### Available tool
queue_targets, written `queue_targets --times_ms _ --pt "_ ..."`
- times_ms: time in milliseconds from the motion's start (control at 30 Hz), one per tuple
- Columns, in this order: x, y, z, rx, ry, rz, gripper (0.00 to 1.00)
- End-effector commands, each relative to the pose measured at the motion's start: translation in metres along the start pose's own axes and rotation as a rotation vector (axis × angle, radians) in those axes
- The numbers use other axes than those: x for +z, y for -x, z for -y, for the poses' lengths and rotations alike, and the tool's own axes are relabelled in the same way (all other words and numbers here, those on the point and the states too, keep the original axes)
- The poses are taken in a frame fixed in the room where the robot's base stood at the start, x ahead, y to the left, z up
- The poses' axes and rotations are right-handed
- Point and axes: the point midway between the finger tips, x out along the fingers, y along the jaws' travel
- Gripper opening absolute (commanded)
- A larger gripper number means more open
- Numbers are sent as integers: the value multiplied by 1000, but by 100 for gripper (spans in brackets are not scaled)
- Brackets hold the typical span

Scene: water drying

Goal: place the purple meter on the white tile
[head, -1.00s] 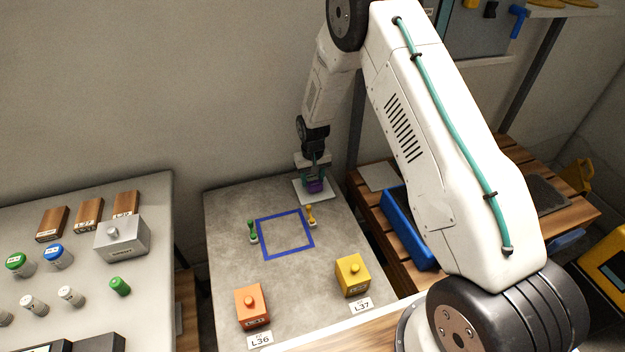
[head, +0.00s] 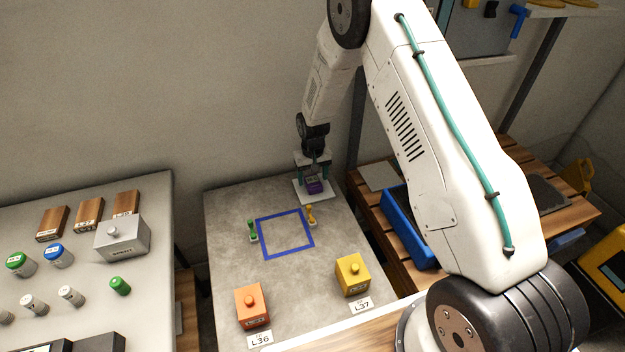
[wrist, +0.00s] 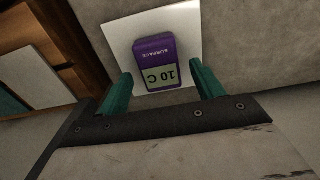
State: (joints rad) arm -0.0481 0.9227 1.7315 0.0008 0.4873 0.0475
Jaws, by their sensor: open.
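The purple meter (head: 314,186) sits on the white tile (head: 303,198) at the back of the grey table. In the wrist view the purple meter (wrist: 155,64) lies on the white tile (wrist: 118,36), its display reading "10 C" and its label "SURFACE". My gripper (head: 312,171) is just above and behind the meter. In the wrist view my gripper (wrist: 160,88) is open, its two green fingers apart on either side of the meter's near end, with gaps to it.
A blue square outline (head: 285,234) is marked on the table, with a green piece (head: 252,231) and a yellow piece (head: 310,214) at its sides. An orange block (head: 252,305) and a yellow block (head: 352,275) stand nearer. A blue tray (head: 408,228) is at the right.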

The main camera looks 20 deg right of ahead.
Motion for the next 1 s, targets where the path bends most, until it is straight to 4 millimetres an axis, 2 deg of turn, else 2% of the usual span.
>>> queue_targets --times_ms 200,400,567,767,833,933,1000 --pt "-1 50 0 0 0 -5 67" --pt "0 86 0 0 0 -4 67" --pt "0 101 0 0 0 -2 67" --pt "1 106 0 0 0 -1 67" --pt "3 115 -1 0 0 -4 67" --pt "11 144 -2 -1 0 -13 67" --pt "22 174 -4 -1 -1 -21 67"
